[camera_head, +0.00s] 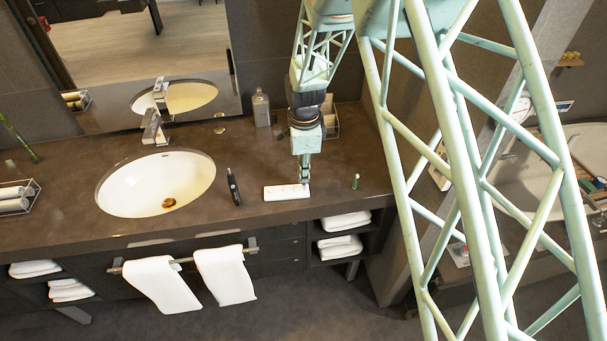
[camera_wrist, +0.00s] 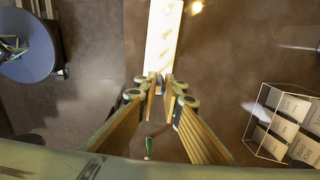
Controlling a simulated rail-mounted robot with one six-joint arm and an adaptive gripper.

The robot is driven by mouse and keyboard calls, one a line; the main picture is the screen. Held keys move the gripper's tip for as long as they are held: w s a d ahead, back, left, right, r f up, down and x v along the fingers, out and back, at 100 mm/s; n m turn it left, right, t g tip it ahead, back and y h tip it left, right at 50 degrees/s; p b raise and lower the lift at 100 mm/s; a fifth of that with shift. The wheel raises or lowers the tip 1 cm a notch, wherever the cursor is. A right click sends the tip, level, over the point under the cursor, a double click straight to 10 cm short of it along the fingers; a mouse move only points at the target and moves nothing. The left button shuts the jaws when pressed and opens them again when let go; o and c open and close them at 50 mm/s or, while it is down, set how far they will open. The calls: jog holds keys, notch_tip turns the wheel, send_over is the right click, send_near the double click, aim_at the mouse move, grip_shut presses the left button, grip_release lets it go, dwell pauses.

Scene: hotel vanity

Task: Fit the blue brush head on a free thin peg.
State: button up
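The white peg base (camera_head: 286,192) lies on the counter right of the basin. In the wrist view the base (camera_wrist: 163,30) runs up from my fingertips, with several thin pegs along it. My gripper (camera_head: 305,177) points down over its right end. In the wrist view the gripper (camera_wrist: 160,82) has its fingertips close together, with a narrow gap. A small blue spot, the blue brush head (camera_head: 305,183), shows at the fingertips and seems to be between them; the fingers hide most of it. Whether it touches a peg I cannot tell.
A green brush head (camera_head: 355,181) stands to the right, also seen in the wrist view (camera_wrist: 148,148). A wire rack (camera_wrist: 285,125), a bottle (camera_head: 261,107) and the basin (camera_head: 155,183) are around.

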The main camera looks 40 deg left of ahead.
jog(key=shift+f+b, duration=0.8)
jog(key=shift+f, duration=0.35)
dwell(1.1)
jog(key=o, duration=0.7)
jog(key=shift+r, duration=0.15)
notch_tip(320, 180, up, 12)
jog(key=shift+s+d, duration=0.4)
dwell(0.5)
dwell(1.0)
